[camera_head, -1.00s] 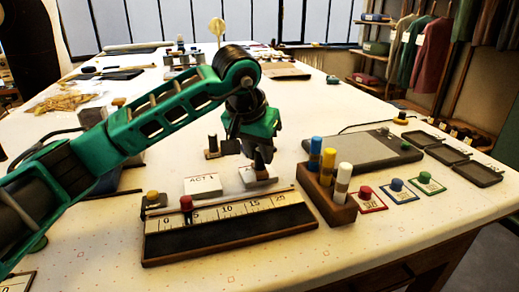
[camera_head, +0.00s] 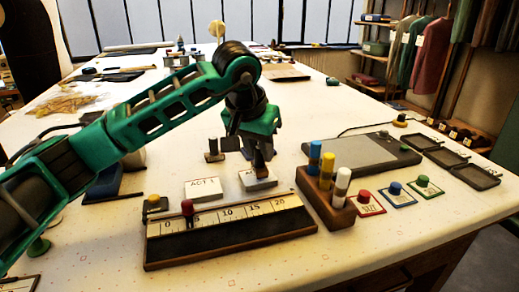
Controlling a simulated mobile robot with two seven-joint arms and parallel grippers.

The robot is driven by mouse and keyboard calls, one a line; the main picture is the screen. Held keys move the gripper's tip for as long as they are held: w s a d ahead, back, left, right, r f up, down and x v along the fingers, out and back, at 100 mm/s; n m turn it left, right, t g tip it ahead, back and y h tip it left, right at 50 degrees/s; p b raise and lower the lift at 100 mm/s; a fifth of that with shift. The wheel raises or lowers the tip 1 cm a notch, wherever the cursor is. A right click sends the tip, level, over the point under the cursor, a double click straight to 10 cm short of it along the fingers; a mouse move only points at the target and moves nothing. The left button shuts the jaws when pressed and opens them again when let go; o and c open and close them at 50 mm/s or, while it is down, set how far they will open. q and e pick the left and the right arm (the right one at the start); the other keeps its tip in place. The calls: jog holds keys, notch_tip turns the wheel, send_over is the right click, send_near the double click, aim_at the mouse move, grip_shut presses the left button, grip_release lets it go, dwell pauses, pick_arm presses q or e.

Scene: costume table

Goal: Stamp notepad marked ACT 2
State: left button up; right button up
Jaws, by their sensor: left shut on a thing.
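The left gripper (camera_head: 258,148) is shut on a dark stamp (camera_head: 259,165), mostly hidden between the fingers. It is upright over a white notepad (camera_head: 262,183) in the middle of the table. The held stamp's lower end meets the notepad in the picture; I cannot tell whether it touches. The pad's marking is mostly covered. A second white notepad (camera_head: 203,188), marked ACT 1, lies to its left. Another dark stamp (camera_head: 213,152) stands behind the pads. My right gripper is not in view.
A long numbered ruler block (camera_head: 230,235) with a red knob lies in front of the pads. A wooden holder (camera_head: 322,205) with blue, yellow and white pegs stands to the right. Behind it is a grey pad (camera_head: 365,150). Red, blue and green knobs sit on cards further right.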

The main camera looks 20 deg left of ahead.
pick_arm(q)
jog(key=shift+r+p, duration=1.7)
jog(key=shift+r, duration=0.95)
